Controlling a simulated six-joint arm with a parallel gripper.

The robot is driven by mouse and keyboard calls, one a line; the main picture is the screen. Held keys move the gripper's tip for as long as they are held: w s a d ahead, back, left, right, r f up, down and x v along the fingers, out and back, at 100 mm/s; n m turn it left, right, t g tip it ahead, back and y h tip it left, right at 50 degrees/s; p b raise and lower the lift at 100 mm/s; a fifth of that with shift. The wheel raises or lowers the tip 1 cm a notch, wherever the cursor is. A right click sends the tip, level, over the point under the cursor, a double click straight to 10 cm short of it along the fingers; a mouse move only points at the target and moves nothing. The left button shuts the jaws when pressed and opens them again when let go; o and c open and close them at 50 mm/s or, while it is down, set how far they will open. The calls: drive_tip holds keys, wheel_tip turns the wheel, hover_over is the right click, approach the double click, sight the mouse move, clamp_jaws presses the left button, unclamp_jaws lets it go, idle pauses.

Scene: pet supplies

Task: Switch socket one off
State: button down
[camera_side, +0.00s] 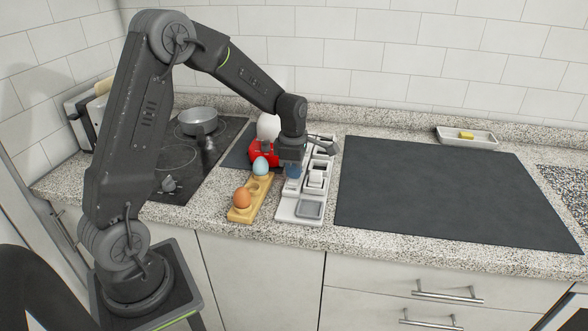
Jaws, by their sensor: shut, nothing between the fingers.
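A pale grey panel (288,208) like a power strip lies on the counter, with several raised white socket-like units (315,179) along its right side. A grey square pad (311,209) sits at its near end. My gripper (292,168) is shut and empty, pointing down over the left side of the panel. A small bluish patch shows at its tip, and I cannot tell what it is. My gripper hides part of the panel, so the switches and their positions cannot be made out. I cannot tell whether my gripper touches the panel or which socket is number one.
A wooden holder (239,213) with a brown egg (242,197) and a pale blue egg (261,166) stands close left. A red object (262,152) is behind it. A pot (198,121) sits on the black hob. The dark mat (445,185) at right is clear.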

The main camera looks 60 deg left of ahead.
wheel_tip(320, 180, up, 14)
drive_tip(key=s+d+r+m+t, duration=0.3)
drive_tip(key=s+d+r+m, duration=0.2)
drive_tip(key=s+d+m, duration=0.7)
drive_tip(key=s+d+f+m+t, duration=0.2)
drive_tip(key=s+m, duration=0.7)
drive_tip(key=m, duration=0.6)
drive_tip(key=shift+s+d+f, duration=0.25)
drive_tip(key=shift+d+f, duration=0.1)
drive_tip(key=shift+d, duration=0.3)
